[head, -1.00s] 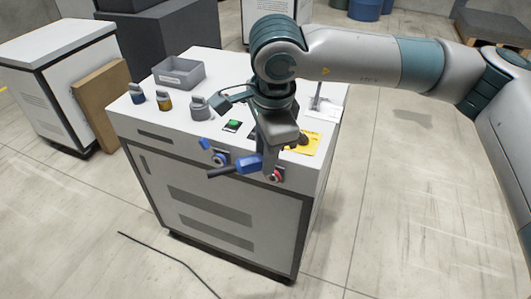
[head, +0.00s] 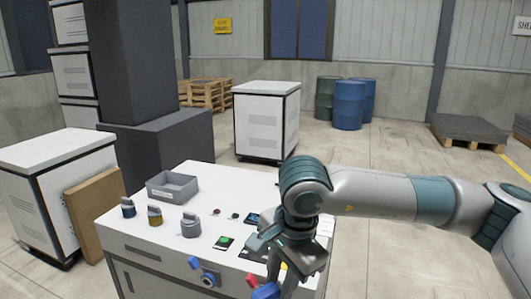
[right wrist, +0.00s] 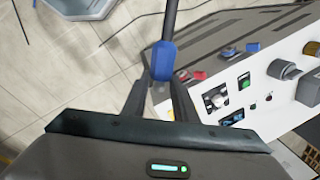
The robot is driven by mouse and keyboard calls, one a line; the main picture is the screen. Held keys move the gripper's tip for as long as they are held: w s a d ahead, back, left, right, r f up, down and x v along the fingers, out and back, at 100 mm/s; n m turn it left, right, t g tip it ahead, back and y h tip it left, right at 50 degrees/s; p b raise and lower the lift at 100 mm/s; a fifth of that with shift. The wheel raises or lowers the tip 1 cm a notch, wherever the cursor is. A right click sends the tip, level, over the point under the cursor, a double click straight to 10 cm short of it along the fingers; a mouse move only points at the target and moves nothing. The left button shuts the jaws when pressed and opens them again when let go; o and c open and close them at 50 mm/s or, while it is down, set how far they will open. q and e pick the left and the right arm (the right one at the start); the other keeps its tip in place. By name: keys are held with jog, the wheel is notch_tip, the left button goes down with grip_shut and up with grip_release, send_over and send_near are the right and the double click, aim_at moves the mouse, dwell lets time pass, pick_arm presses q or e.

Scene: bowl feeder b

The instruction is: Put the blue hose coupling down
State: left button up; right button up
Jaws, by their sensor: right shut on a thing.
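The blue hose coupling (right wrist: 162,60) is held between the fingers of my right gripper (right wrist: 160,88) in the right wrist view, with a dark hose running up from it. In the head view the coupling (head: 266,291) shows at the bottom edge, partly cut off, in front of the white cabinet (head: 140,255). My right gripper (head: 288,285) is shut on it there, its fingertips near the frame edge. The coupling overlaps the area beside a red lever (head: 252,280); I cannot tell whether they touch. My left gripper is not in view.
A blue-levered port (head: 208,280) is on the cabinet front. On top are a grey bin (head: 172,187), several knobbed fittings (head: 190,226) and a green-lit panel (head: 223,242). A brown board (head: 88,210) leans at left. Open floor lies right of the cabinet.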

jog(key=s+d+f+n+g, duration=0.1)
jog(key=d+f+n, duration=0.1)
jog(key=d+n, duration=0.3)
jog(key=d+f+n+y, duration=0.1)
jog(key=d+f+n, duration=0.2)
jog(key=d, duration=0.9)
jog(key=shift+s+d+n+g, duration=0.3)
jog(key=shift+s+n+g, duration=0.1)
jog(key=shift+n, duration=1)
jog(key=a+r+n+g, duration=0.1)
jog(key=a+r+n, duration=0.3)
jog(key=a+n, duration=0.4)
jog(key=a, duration=0.6)
jog(key=shift+s+h, duration=0.15)
jog(key=shift+h, duration=0.15)
